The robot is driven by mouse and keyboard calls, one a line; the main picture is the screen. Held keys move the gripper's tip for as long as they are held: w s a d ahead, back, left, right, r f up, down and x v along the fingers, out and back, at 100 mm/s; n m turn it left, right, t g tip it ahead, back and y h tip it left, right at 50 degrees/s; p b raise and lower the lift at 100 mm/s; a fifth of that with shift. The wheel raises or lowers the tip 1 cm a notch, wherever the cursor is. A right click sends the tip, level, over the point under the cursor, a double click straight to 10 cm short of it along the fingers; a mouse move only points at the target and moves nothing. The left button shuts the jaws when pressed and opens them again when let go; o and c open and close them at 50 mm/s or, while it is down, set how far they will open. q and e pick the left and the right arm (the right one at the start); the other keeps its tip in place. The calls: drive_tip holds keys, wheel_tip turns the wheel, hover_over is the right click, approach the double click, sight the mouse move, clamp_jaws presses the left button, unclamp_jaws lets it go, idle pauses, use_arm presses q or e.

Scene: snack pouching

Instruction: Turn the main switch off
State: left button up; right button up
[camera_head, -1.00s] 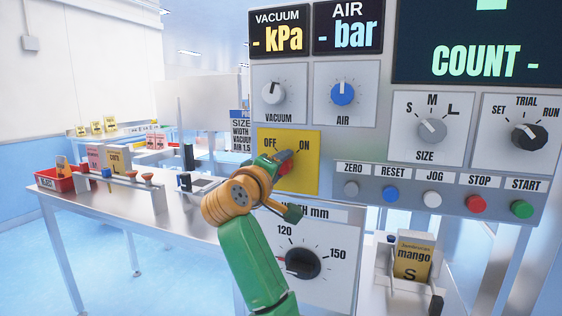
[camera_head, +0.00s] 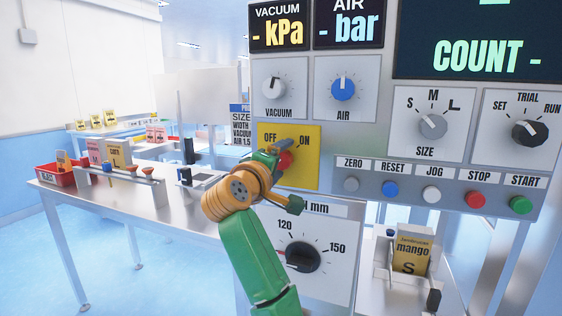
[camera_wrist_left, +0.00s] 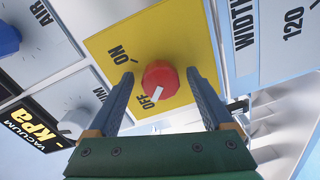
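The main switch is a red knob (camera_head: 285,160) on a yellow plate (camera_head: 310,172) marked OFF and ON. In the left wrist view the red knob (camera_wrist_left: 161,78) shows whole, and its white pointer mark points to OFF. My left gripper (camera_head: 280,179) is at the plate in the head view and partly covers the knob. In the left wrist view its two fingers (camera_wrist_left: 160,85) are spread on either side of the knob, with a gap on each side. It holds nothing. My right gripper is not in view.
VACUUM (camera_head: 274,88) and AIR (camera_head: 343,89) knobs sit above the plate. A width dial (camera_head: 302,258) lies below it, close to my left arm. A row of buttons, including a red STOP button (camera_head: 476,200), is at right. A steel table (camera_head: 150,205) stands at left.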

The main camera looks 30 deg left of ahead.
use_arm(q)
drive_tip(key=b+v, duration=0.2)
drive_tip(key=v, duration=0.5)
idle(0.3)
